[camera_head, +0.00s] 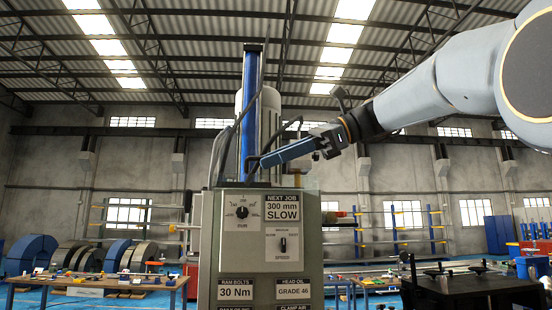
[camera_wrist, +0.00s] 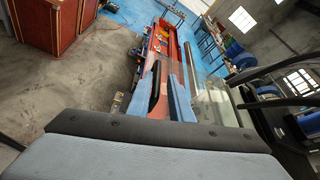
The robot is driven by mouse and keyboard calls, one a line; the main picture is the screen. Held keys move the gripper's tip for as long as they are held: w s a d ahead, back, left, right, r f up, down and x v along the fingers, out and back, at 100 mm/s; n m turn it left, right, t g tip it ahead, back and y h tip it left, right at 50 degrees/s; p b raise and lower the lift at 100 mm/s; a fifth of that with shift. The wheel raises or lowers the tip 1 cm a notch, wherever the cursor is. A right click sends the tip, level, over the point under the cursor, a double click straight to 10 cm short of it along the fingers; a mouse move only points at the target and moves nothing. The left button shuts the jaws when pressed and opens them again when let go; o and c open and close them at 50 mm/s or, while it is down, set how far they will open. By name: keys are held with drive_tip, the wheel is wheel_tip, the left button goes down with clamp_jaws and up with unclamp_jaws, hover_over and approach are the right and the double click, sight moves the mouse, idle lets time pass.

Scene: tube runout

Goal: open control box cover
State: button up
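The control box (camera_head: 260,250) is a grey-green cabinet in the middle of the head view. Its front shows a round dial (camera_head: 242,212), a selector switch (camera_head: 283,244) and white label plates. I cannot clearly make out the cover; a pale see-through edge (camera_head: 312,184) shows at the box's upper right. My gripper (camera_head: 252,166) reaches in from the right, just above the top of the box, with its blue fingers pointing left.
A blue column (camera_head: 250,110) with dark hoses rises behind the box, close to my gripper. Workbenches (camera_head: 100,283) stand on both sides. In the wrist view, a clear panel (camera_wrist: 212,95) lies right of the fingers, and a red-brown cabinet (camera_wrist: 60,22) stands beyond open floor.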

drive_tip(key=b+v, duration=0.2)
drive_tip(key=v, duration=0.5)
drive_tip(key=shift+d, duration=0.1)
drive_tip(key=shift+d+r, duration=0.2)
drive_tip(key=shift+d, duration=0.05)
idle(0.5)
